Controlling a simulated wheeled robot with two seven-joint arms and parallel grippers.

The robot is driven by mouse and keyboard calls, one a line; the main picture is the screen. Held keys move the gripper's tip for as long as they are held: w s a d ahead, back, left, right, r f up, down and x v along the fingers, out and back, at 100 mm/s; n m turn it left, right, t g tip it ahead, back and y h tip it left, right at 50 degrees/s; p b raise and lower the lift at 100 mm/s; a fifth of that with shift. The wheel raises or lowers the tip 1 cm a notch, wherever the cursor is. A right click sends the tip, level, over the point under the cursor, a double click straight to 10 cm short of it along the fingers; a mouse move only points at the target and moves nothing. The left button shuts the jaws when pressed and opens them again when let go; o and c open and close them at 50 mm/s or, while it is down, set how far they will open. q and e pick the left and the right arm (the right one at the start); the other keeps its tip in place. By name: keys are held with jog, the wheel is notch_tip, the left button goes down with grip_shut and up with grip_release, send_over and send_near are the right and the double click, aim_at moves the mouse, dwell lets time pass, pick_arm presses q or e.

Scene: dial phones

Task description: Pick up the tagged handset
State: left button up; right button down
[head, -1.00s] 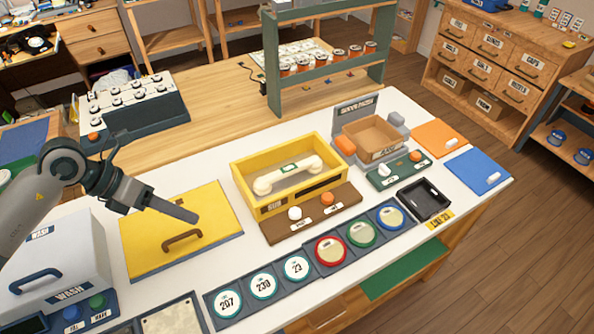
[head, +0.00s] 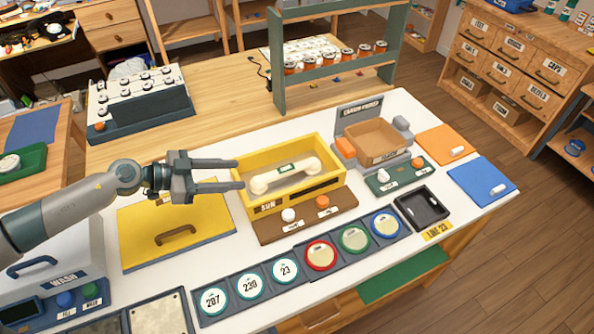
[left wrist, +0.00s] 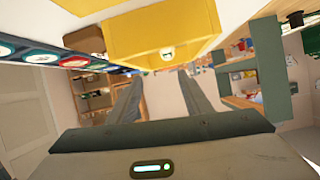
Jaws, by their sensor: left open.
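The cream handset (head: 285,176) with a green-edged tag on its grip lies inside the yellow open box (head: 265,205) marked SUN in the head view. My left gripper (head: 241,178) is open and empty. Its fingers point right toward the box's left wall, close to the handset's left end in the picture; I cannot tell whether they touch the wall. In the left wrist view the open fingers (left wrist: 160,78) show with the yellow box (left wrist: 150,35) ahead of them. My right gripper is not in view.
A yellow lid with a handle (head: 176,234) lies left of the box. A brown panel with two knobs (head: 306,216) sits before it. A cardboard box (head: 374,138) and a black tray (head: 424,206) stand right. A green rack (head: 334,60) stands behind.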

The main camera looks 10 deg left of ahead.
aim_at(267, 178)
pick_arm(q)
jog(key=shift+w+a+f+n, duration=0.2)
jog(key=shift+w+f+n, duration=0.1)
jog(key=shift+n, duration=0.5)
jog(key=p+x, duration=0.2)
jog(key=x, duration=0.8)
jog(key=shift+w+d+p, duration=0.25)
jog(key=shift+w+p, duration=0.05)
jog(key=shift+w, duration=0.05)
jog(key=shift+w+d+f, duration=0.35)
jog(key=shift+w+d, duration=0.05)
jog(key=shift+d, duration=0.15)
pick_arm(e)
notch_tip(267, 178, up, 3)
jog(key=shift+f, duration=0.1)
